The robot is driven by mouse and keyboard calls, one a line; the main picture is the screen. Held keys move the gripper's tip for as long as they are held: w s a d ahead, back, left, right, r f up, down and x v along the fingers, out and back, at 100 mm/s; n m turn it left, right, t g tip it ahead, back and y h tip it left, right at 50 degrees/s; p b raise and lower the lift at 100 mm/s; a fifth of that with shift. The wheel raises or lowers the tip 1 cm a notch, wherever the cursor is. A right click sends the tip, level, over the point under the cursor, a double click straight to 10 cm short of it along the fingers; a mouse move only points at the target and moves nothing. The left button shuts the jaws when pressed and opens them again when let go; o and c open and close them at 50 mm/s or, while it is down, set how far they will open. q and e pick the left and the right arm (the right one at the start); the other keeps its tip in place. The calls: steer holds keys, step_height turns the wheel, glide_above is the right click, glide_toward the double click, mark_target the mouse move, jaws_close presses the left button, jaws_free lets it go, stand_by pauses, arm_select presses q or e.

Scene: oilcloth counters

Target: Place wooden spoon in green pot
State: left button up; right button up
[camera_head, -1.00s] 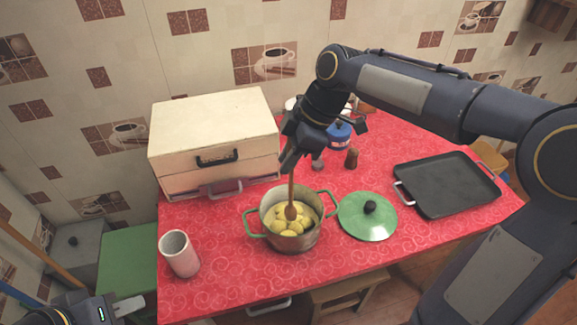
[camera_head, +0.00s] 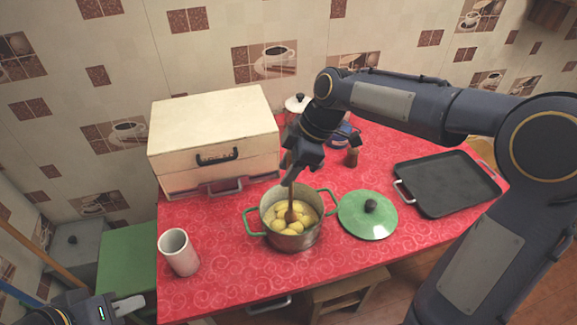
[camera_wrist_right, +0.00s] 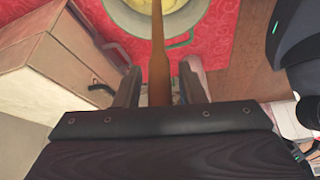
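The brown wooden spoon (camera_head: 291,205) stands roughly upright with its bowl down inside the green-handled pot (camera_head: 312,238), against the yellow potatoes. My right gripper (camera_head: 289,181) is just above the pot at the spoon's handle. In the right wrist view the spoon (camera_wrist_right: 158,70) passes between the two fingers (camera_wrist_right: 162,72), with narrow gaps on both sides. The fingers look open around the handle. The handle's upper end is hidden by my gripper. My left gripper (camera_head: 129,306) is at the bottom left, only partly in view, away from the pot.
A green lid (camera_head: 360,222) lies right of the pot. A black tray (camera_head: 447,185) is further right. A white cup (camera_head: 180,254) stands at the left. A cream drawer box (camera_head: 215,135), a blue container (camera_head: 342,134) and a brown shaker (camera_head: 352,157) are behind. Red cloth is clear between cup and pot.

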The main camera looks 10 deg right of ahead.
steer(key=p+v, duration=0.1)
steer(key=v, duration=1.1)
steer(key=s+d+f+m+t, duration=0.1)
steer(key=s+f+m, duration=0.2)
steer(key=s+m, duration=0.3)
steer(key=s+d+f+m+t, duration=0.1)
steer(key=s+f+m+t, duration=0.1)
steer(key=s+f+m, duration=0.2)
steer(key=s+d+f+m+t+h, duration=0.1)
steer(key=s+f+m, duration=0.3)
steer(key=s+m, duration=0.4)
steer(key=shift+s+d+f+t, duration=0.1)
steer(key=shift+s+t, duration=0.1)
steer(key=shift+s, duration=0.6)
steer(key=shift+s+d+f+t, duration=0.1)
steer(key=shift+s+t, duration=0.1)
steer(key=shift+s, duration=0.6)
steer(key=shift+r+p, duration=0.3)
steer(key=shift+r, duration=0.05)
